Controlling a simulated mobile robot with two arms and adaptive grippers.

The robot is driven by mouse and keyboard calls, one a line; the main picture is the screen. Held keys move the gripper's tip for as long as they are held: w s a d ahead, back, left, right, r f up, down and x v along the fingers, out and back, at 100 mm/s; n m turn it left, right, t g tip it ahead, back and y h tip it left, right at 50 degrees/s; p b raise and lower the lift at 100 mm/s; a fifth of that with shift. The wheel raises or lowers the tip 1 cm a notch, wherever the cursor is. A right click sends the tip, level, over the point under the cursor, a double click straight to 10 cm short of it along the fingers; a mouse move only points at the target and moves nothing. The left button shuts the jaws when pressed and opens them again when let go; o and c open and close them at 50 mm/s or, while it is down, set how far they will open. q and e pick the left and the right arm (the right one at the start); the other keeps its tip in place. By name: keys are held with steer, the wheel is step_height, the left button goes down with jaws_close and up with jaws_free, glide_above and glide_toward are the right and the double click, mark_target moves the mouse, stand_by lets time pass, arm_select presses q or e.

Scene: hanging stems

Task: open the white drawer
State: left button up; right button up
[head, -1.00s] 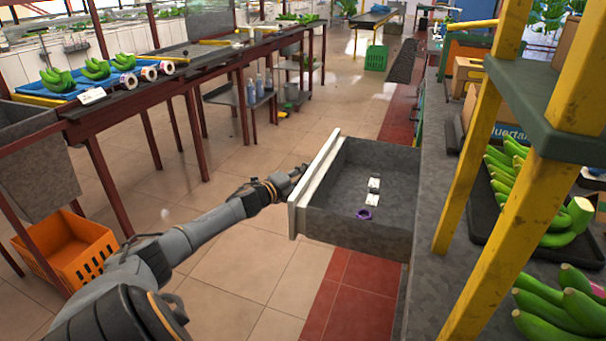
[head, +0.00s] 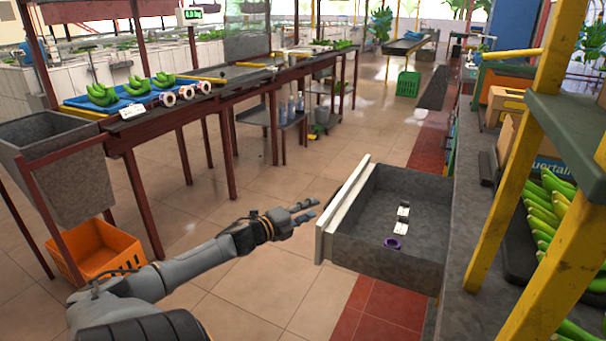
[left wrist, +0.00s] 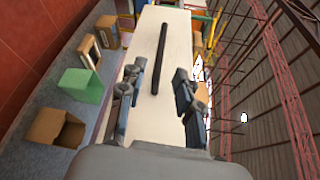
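The white drawer stands pulled out from the grey counter on the right, its white front (head: 345,208) facing left and its grey box open at the top. Inside lie a purple ring (head: 392,243) and small white-and-black items (head: 403,212). My left gripper (head: 308,210) is just left of the front, with a gap between them. In the left wrist view the white front (left wrist: 150,120) carries a long dark handle (left wrist: 160,58). The fingers (left wrist: 158,92) are spread to either side of it, open and empty. My right gripper is not in view.
Green bananas (head: 545,215) lie on the counter behind yellow posts (head: 505,180). At the left, a long table holds a blue tray (head: 75,101) and tape rolls. An orange crate (head: 100,252) sits on the floor. The tiled floor between is clear.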

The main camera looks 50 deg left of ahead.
arm_select(q)
steer(key=shift+s+r, duration=0.1)
steer(key=shift+s, duration=0.9)
